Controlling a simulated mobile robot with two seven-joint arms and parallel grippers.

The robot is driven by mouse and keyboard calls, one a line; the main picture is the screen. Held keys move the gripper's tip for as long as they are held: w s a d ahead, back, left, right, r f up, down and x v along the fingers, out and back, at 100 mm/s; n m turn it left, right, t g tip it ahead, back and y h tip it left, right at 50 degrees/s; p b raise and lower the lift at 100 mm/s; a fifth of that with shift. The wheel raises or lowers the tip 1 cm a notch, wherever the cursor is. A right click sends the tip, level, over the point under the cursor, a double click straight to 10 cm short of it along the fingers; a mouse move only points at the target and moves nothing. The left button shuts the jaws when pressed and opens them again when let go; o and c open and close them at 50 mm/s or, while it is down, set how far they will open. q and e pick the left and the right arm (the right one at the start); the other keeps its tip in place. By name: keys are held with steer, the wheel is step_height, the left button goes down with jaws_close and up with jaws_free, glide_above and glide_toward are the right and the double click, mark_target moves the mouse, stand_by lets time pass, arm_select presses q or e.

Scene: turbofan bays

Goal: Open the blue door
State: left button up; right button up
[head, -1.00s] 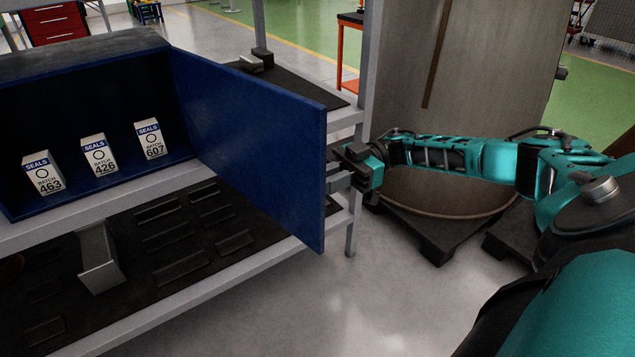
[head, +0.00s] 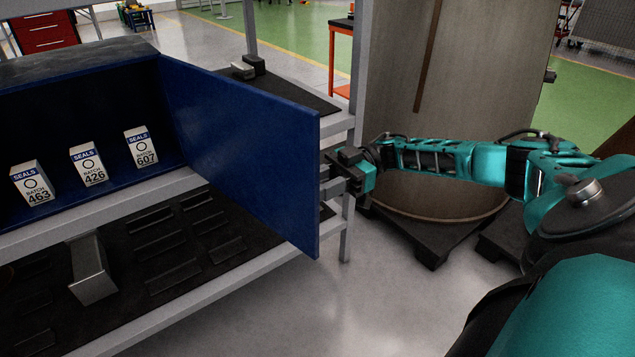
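The blue door (head: 245,150) is hinged at the right side of a blue cabinet (head: 80,213) on a shelf rack. It stands swung well out from the cabinet, so the inside is exposed. My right gripper (head: 328,180) is at the outer face of the door, near its free edge. Its fingertips are partly hidden by the door, and I cannot tell whether they grip anything there. My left gripper is not in view.
Three white seal boxes (head: 87,164) stand inside the cabinet. A lower shelf (head: 130,245) holds a metal bracket (head: 91,268) and dark slots. A large cylinder (head: 450,120) on a dark pallet (head: 430,245) stands behind my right arm. Floor in front is clear.

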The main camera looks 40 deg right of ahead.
arm_select(q)
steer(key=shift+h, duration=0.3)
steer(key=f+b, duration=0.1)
steer(key=b, duration=0.1)
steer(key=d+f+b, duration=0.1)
steer(key=b, duration=0.1)
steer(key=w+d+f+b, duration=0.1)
steer(key=b, duration=0.2)
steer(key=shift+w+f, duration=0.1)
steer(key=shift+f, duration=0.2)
arm_select(e)
steer(key=s+d, duration=0.1)
steer(key=d, duration=1.1)
steer(key=shift+s+d, duration=0.2)
steer(key=shift+d, duration=0.2)
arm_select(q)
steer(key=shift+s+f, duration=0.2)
